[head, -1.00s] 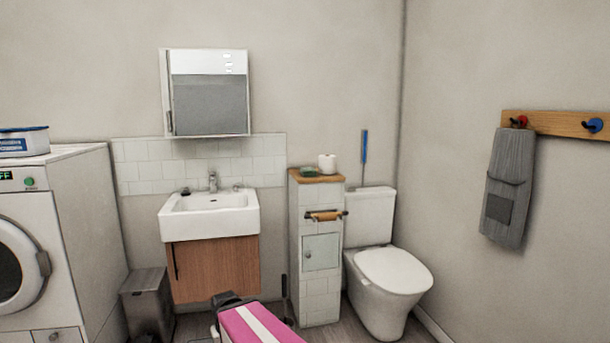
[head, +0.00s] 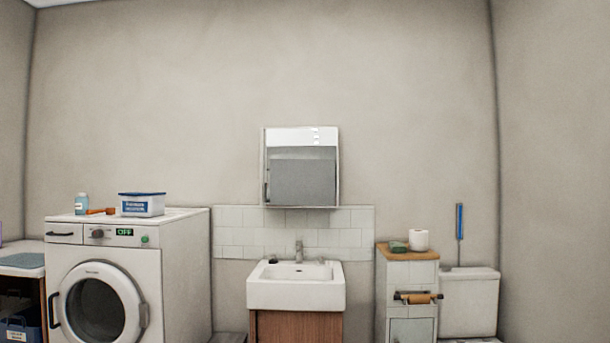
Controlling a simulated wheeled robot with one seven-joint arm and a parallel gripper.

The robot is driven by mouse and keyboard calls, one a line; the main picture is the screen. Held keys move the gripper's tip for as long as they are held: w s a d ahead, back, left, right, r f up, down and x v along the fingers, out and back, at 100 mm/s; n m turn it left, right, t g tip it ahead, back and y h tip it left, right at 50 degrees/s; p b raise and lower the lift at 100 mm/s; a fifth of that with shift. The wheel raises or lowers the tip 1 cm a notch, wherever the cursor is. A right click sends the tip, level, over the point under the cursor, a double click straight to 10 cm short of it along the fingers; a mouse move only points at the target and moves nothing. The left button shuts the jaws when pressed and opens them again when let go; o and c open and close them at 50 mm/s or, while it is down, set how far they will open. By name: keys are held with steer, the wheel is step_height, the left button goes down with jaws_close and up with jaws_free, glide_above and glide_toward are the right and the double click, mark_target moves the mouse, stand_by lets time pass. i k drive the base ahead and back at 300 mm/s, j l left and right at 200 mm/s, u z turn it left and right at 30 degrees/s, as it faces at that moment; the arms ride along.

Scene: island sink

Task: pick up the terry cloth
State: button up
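No thing that I can surely call the terry cloth shows now. A flat grey-blue piece (head: 22,261) lies on top of the low unit at the left edge; I cannot tell whether it is cloth. A small green item (head: 398,246) lies on the wooden top of the tiled cabinet, too small to identify. The grey hanging cloth from the earlier view is out of frame. My gripper is not in view.
A washing machine (head: 185,270) stands at left with a white-blue tub (head: 142,204), a bottle (head: 81,203) and an orange item (head: 100,211) on top. A sink (head: 296,291) is in the middle. The tiled cabinet (head: 380,290) and toilet (head: 469,300) stand right.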

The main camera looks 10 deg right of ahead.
mark_target(398, 247)
steer(key=z, duration=0.7)
steer(key=i+l+z, duration=0.35)
steer(key=i+l, duration=0.15)
steer(key=i+l+z, duration=0.35)
steer(key=i, duration=0.2)
